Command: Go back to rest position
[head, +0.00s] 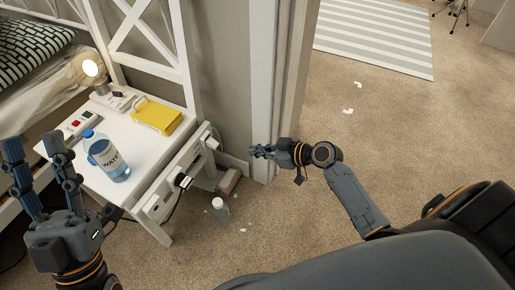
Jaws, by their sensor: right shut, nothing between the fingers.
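My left gripper (36,170) is at the left edge of the head view, fingers pointing up and spread apart, with nothing visible between them. It is in front of the left side of a white nightstand (138,150). My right gripper (262,151) is near the middle of the view, in front of the door frame. Its fingers point left and are closed together with nothing held. My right arm (352,195) reaches out from the lower right.
The nightstand holds a water bottle (106,156), a yellow box (156,116) and a lamp (94,72). A grey-white container (220,206) and white scraps lie on the carpet (300,235) below. A bed (38,75) is left. Open carpet and a striped rug (375,35) lie beyond the doorway.

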